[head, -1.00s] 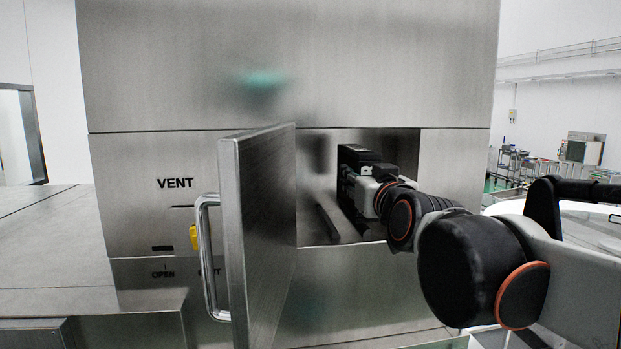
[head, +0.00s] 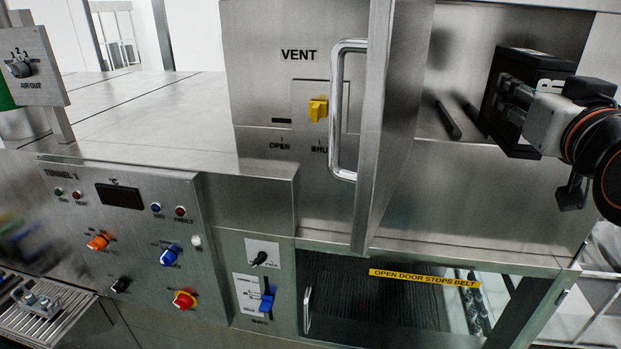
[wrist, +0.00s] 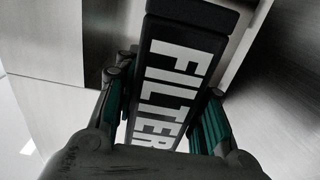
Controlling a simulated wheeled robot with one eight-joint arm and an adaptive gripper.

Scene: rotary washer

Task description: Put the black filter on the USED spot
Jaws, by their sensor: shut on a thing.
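The black filter (head: 538,66) is a dark box at the right of the head view, in front of the open bay in the steel machine. My gripper (head: 515,98) is shut on it and holds it in the air. In the wrist view the filter (wrist: 178,75) shows its white FILTER lettering between the teal finger pads of my gripper (wrist: 168,112). No spot marked USED shows in either view.
The open steel door (head: 388,125) with its bar handle (head: 338,105) stands out left of the filter. Two dark rails lie in the bay (head: 455,60). A yellow vent switch (head: 318,108), a control panel (head: 125,215) and a lower glazed door (head: 400,305) are nearby.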

